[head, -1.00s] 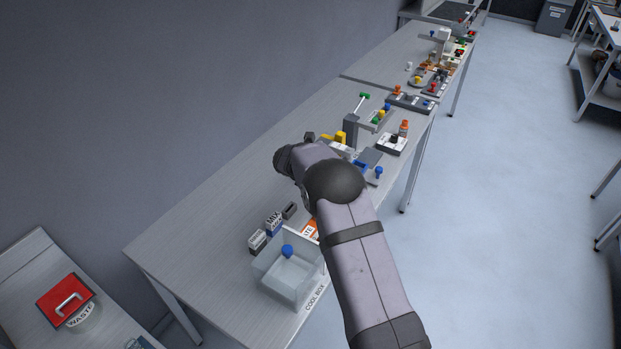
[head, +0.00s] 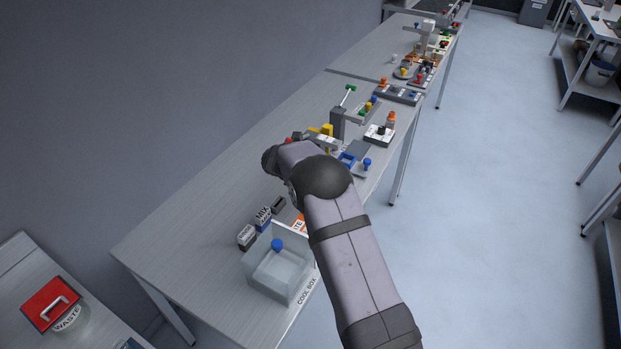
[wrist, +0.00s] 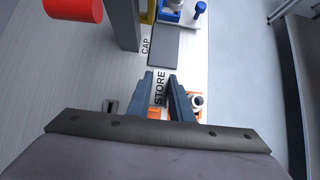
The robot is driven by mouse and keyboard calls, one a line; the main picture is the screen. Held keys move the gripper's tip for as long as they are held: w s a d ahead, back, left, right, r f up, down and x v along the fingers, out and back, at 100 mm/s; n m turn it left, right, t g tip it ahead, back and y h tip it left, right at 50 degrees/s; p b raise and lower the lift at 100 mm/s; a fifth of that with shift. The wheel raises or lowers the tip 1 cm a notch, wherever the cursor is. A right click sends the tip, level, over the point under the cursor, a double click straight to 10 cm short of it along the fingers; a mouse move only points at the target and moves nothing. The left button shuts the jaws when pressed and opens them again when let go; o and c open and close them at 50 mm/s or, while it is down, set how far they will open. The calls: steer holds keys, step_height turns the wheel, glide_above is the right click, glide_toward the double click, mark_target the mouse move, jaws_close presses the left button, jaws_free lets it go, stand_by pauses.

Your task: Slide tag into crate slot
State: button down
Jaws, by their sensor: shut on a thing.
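My gripper (wrist: 161,82) points down over the bench in the wrist view, its two dark blue fingers close together. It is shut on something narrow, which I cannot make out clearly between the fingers. The word STORE shows between and beyond the fingertips. Orange pieces (wrist: 155,113) show under and beside the fingers, partly hidden; I cannot tell whether they belong to the crate. In the head view my arm hides the gripper and the place below it. An orange piece with white lettering (head: 298,223) shows beside my arm. No slot for the tag can be made out surely.
A clear box (head: 278,275) marked COOL BOX holds a blue-topped thing. Small labelled boxes (head: 262,216) stand behind it. In the wrist view a red cylinder (wrist: 73,10) and a grey post (wrist: 122,25) stand ahead on the left, and a blue knob (wrist: 200,8) ahead on the right.

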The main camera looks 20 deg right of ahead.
steer(key=shift+f+b, duration=1.05)
steer(key=shift+f, duration=0.7)
steer(key=shift+f+b, duration=1.15)
steer(key=shift+f, duration=0.7)
stand_by(1.2)
steer(key=c, duration=1)
jaws_free()
steer(key=shift+a+r, duration=0.1)
steer(key=shift+r, duration=0.05)
steer(key=shift+p+v, duration=1.3)
steer(key=shift+v, duration=1.55)
